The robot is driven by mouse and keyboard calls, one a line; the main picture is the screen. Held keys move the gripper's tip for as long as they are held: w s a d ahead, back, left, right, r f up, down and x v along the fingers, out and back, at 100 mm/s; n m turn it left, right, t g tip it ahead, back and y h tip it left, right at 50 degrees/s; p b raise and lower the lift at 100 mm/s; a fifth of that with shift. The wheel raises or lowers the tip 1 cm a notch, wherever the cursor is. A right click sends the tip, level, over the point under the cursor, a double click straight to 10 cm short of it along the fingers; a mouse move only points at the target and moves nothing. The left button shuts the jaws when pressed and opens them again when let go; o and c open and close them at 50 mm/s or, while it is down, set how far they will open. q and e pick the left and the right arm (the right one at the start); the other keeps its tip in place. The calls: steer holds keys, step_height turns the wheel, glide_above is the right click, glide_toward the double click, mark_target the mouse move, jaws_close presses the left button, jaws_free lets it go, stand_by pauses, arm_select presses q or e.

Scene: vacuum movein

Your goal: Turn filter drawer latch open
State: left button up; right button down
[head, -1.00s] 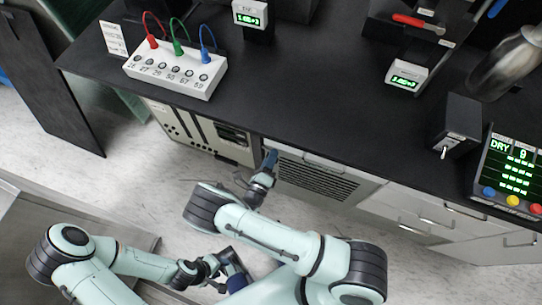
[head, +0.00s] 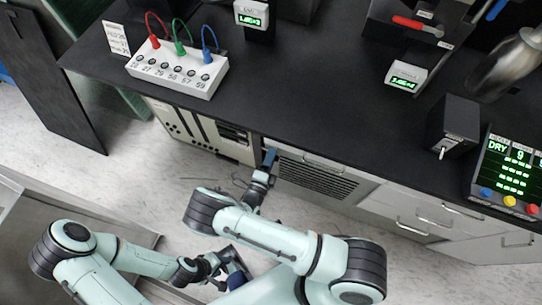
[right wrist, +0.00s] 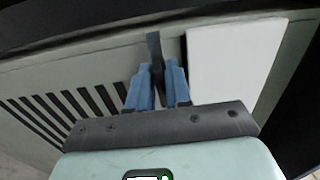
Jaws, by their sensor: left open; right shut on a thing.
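My right gripper (head: 268,163) is at the front of the cabinet under the bench, at the left end of the slatted grille panel (head: 318,180). In the right wrist view its blue fingers (right wrist: 158,85) are shut on a dark, narrow latch (right wrist: 154,44). The latch stands roughly upright in the picture, leaning slightly. Its lower part is hidden between the fingers. Dark slots (right wrist: 62,106) lie to the left and a pale blank plate (right wrist: 232,62) to the right. My left gripper (head: 232,266) is open, low over the floor and away from the cabinet, partly hidden by my right arm.
The dark bench top (head: 300,110) overhangs the cabinet front. On it stand a white socket box (head: 176,76) with coloured leads, a small switch box (head: 453,122) and a DRY display (head: 508,170). Drawers with handles (head: 415,227) lie to the right. Pale floor (head: 140,190) is open at left.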

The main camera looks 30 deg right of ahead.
steer(key=c, duration=1.2)
jaws_free()
steer(key=shift+c, duration=0.2)
steer(key=shift+s+a, duration=0.1)
steer(key=v, duration=1.3)
steer(key=shift+s, duration=0.1)
